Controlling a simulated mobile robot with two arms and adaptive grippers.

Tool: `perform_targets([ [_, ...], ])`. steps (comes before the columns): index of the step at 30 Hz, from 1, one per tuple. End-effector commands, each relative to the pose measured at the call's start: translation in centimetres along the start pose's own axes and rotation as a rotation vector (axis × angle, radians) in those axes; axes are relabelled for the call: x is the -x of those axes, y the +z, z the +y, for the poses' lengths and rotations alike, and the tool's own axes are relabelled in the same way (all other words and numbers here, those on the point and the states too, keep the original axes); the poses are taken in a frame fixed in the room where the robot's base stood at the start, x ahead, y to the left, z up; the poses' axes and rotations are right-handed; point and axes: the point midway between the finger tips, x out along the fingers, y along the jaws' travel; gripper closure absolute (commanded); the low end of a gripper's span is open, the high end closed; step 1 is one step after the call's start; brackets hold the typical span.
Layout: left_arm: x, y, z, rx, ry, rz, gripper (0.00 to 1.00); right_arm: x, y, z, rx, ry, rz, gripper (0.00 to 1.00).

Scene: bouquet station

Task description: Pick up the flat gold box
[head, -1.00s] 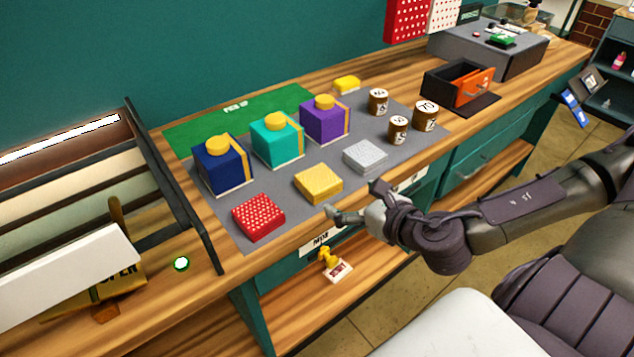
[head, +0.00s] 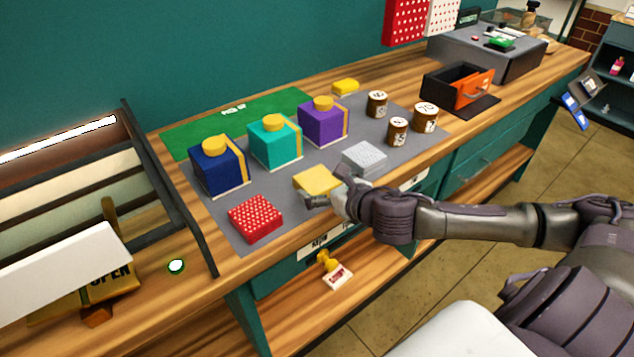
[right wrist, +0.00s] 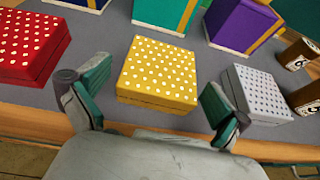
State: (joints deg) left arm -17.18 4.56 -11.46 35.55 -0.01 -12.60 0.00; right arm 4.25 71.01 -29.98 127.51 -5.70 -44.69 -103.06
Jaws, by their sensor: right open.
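The flat gold box (head: 316,179) with pale dots lies on the grey mat (head: 292,219) near the counter's front edge. In the right wrist view the gold box (right wrist: 158,70) lies ahead of and between the spread fingers of my right gripper (right wrist: 152,105). The gripper is open with nothing in it. In the head view my right gripper (head: 325,190) is at the box's front right side and hides part of it. I cannot tell from these views whether a finger touches it. My left gripper is not in view.
A flat red dotted box (head: 255,218) lies left of the gold box, a flat silver box (head: 363,157) right. Navy (head: 219,172), teal (head: 273,146) and purple (head: 322,125) boxes stand behind. Brown jars (head: 398,131) stand farther right.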

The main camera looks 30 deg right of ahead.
Motion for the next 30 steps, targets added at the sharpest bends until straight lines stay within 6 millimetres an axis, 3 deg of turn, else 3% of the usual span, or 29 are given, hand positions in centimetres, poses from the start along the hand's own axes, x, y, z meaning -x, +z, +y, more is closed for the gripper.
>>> perform_targets([
  [6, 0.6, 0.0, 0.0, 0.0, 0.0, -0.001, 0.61, -2.7, 0.1, -0.1, -0.003, 0.001, -0.001, 0.0],
  [14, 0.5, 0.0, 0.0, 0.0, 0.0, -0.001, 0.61, -3.0, 0.0, -0.1, 0.001, 0.0, 0.0, 0.0],
  [24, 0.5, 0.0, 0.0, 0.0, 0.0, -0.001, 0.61, -3.0, 0.0, -0.1, 0.001, 0.0, 0.0, 0.55],
  [30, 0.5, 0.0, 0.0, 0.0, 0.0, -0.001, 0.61, -3.0, 0.0, -0.1, 0.001, 0.0, -0.001, 0.58],
])
